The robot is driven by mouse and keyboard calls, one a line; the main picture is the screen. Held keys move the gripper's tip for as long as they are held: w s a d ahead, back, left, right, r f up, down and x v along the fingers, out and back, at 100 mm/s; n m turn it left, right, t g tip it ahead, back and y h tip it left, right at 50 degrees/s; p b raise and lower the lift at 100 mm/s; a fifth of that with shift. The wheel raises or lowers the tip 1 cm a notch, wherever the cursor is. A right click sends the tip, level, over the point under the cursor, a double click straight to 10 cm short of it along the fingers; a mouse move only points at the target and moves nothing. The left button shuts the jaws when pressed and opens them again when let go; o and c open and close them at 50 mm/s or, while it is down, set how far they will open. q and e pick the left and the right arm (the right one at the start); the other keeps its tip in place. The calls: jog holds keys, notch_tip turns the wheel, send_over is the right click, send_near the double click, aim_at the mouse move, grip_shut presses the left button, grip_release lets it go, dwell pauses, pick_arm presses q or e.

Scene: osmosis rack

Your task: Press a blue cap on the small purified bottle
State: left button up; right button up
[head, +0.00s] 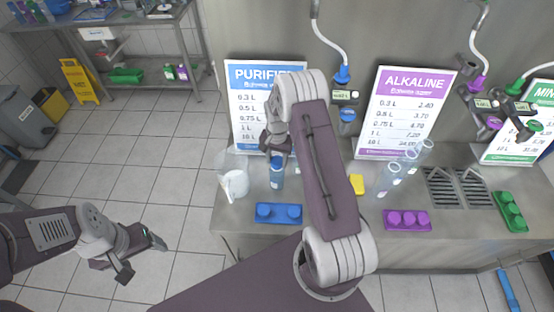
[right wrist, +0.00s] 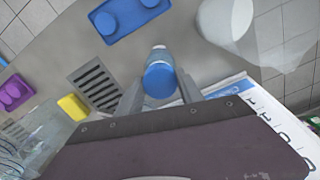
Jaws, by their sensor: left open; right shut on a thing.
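A small clear bottle (head: 277,178) with bluish contents stands upright on the steel counter in front of the PURIFIED sign. My right gripper (head: 278,150) is directly above it, pointing down, shut on a blue cap (right wrist: 160,80). In the right wrist view the cap is between the fingers, in line with the bottle (right wrist: 159,53); I cannot tell whether it is fully seated. A blue cap tray (head: 279,222) lies in front, with one cap at each end and a bare middle. My left gripper (head: 142,258) is open and empty, left of the counter, over the floor.
A clear jug (head: 233,183) stands just left of the bottle. A yellow block (head: 356,184), a purple cap tray (head: 407,227), several clear bottles (head: 396,172) and a drain grate (head: 457,188) are to the right. The PURIFIED sign (head: 241,125) is close behind my right gripper.

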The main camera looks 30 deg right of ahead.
jog(key=shift+f+b, duration=0.3)
jog(key=shift+f, duration=0.15)
dwell(0.5)
jog(key=shift+s, duration=0.1)
dwell(0.6)
jog(key=o, duration=1.4)
jog(key=shift+r, duration=0.1)
jog(key=o, duration=0.5)
jog(key=shift+o, duration=0.2)
